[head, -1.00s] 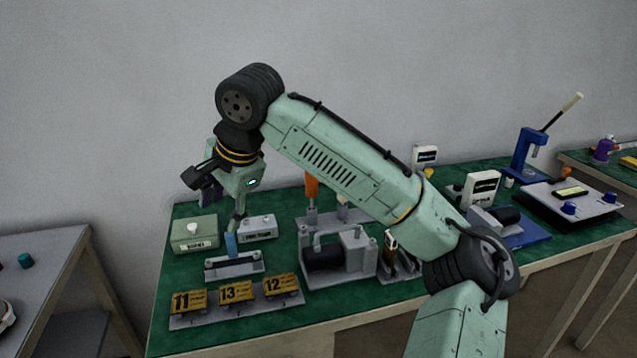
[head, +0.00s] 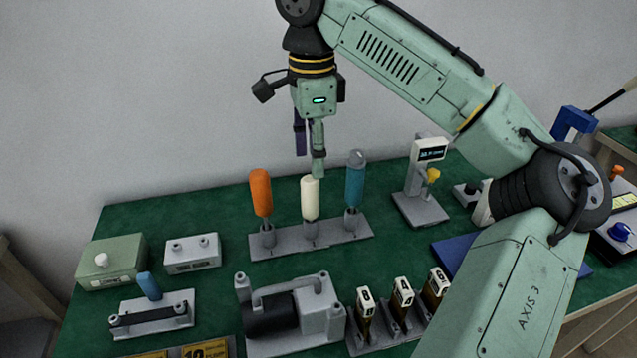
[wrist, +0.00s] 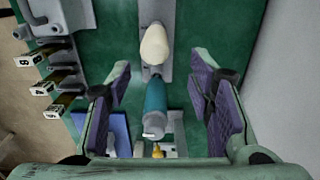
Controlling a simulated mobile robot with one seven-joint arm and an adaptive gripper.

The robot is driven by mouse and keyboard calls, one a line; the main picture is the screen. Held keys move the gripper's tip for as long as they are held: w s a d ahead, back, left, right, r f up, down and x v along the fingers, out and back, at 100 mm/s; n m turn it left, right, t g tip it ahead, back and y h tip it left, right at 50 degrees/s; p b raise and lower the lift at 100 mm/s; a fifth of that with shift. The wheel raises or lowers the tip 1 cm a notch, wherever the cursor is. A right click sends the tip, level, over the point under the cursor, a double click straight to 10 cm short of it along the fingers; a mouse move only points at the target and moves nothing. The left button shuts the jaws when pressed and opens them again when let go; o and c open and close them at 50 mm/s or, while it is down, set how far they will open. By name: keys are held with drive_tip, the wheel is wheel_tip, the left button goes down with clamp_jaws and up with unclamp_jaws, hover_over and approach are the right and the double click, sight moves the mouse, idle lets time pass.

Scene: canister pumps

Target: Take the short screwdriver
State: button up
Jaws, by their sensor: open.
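Three upright screwdrivers stand in a grey rack (head: 280,243): one with an orange handle (head: 261,192), one with a cream handle (head: 310,198) and one with a teal handle (head: 355,182). The teal one reaches highest in the head view; I cannot tell for certain which screwdriver is short. My gripper (head: 310,158) is open and empty, pointing down above the rack near the cream handle. In the wrist view, the cream handle (wrist: 155,45) and teal handle (wrist: 156,103) lie in the gap between my purple-padded fingers (wrist: 162,98). The orange handle is out of the wrist view.
A grey pump (head: 290,315) stands in front of the rack. Several numbered pieces (head: 402,297) sit to its right. A device with a small display (head: 425,190) stands right of the rack. A green box (head: 112,260) and grey block (head: 192,254) are at left.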

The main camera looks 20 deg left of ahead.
sight(310, 201)
drive_tip(key=f, duration=0.4)
drive_tip(key=shift+s+f, duration=0.25)
drive_tip(key=shift+f, duration=0.1)
drive_tip(key=shift+s+a+f+p, duration=0.1)
drive_tip(key=shift+f+p, duration=0.45)
drive_tip(key=shift+f, duration=0.9)
drive_tip(key=shift+s+f+p, duration=0.1)
drive_tip(key=shift+f+p, duration=0.4)
drive_tip(key=shift+f, duration=0.9)
clamp_jaws()
